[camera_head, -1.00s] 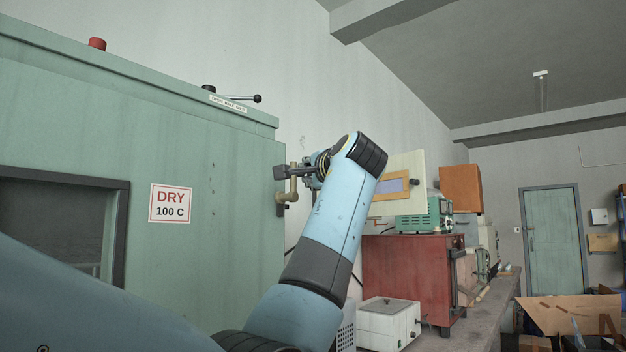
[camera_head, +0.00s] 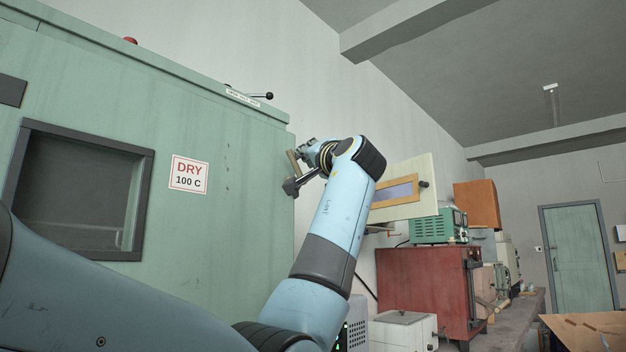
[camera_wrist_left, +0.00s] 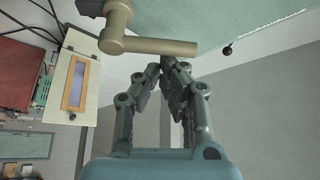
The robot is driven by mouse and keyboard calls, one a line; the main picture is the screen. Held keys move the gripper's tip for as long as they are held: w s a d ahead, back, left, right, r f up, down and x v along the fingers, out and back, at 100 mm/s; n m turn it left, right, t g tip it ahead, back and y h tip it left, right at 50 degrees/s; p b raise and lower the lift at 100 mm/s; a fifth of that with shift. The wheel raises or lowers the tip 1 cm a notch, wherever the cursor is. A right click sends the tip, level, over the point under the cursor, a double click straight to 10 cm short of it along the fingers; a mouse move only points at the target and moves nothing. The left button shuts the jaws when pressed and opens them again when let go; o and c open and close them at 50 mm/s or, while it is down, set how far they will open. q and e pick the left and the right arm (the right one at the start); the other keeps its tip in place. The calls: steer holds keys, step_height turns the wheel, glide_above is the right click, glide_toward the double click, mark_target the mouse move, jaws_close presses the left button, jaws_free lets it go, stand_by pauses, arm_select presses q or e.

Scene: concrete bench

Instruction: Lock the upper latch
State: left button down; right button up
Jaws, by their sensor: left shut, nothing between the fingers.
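The upper latch is a bronze-coloured bent handle (camera_head: 293,162) at the right edge of the green cabinet's front. In the left wrist view the handle (camera_wrist_left: 155,46) has an elbow at its left end, and its bar lies across the picture just above my fingertips. My left gripper (camera_wrist_left: 170,64) is shut and empty, with its fingers converging close to the bar. I cannot tell whether they touch it. In the head view my left gripper (camera_head: 308,152) is beside the handle, and my wrist partly hides the latch area. My right gripper is not in view.
The green cabinet (camera_head: 235,165) carries a "DRY 100 C" sign (camera_head: 189,174) and a black-knobbed lever (camera_head: 257,95) on top. Right of my arm are an open pale panel (camera_head: 425,170), a red cabinet (camera_head: 420,285) and a white box (camera_head: 402,330) on the bench.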

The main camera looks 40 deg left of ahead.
mark_target(297, 164)
arm_select(q)
steer(key=n+g+y+b, duration=0.1)
steer(key=n+b, duration=0.2)
steer(key=s+f+n+g+y+b, duration=0.1)
steer(key=n+g+b, duration=0.1)
steer(key=n+b, duration=0.1)
steer(key=s+f+n+g+y+b, duration=0.1)
steer(key=n+b, duration=0.2)
steer(key=shift+a+g+y, duration=0.1)
steer(key=shift+g+y, duration=0.2)
steer(key=shift+s+n+g+b, duration=0.2)
steer(key=shift+n+g+b, duration=0.25)
steer(key=shift+n, duration=0.45)
steer(key=shift+s+f+b, duration=0.3)
steer(key=shift+s+b, duration=0.1)
steer(key=shift+b, duration=0.25)
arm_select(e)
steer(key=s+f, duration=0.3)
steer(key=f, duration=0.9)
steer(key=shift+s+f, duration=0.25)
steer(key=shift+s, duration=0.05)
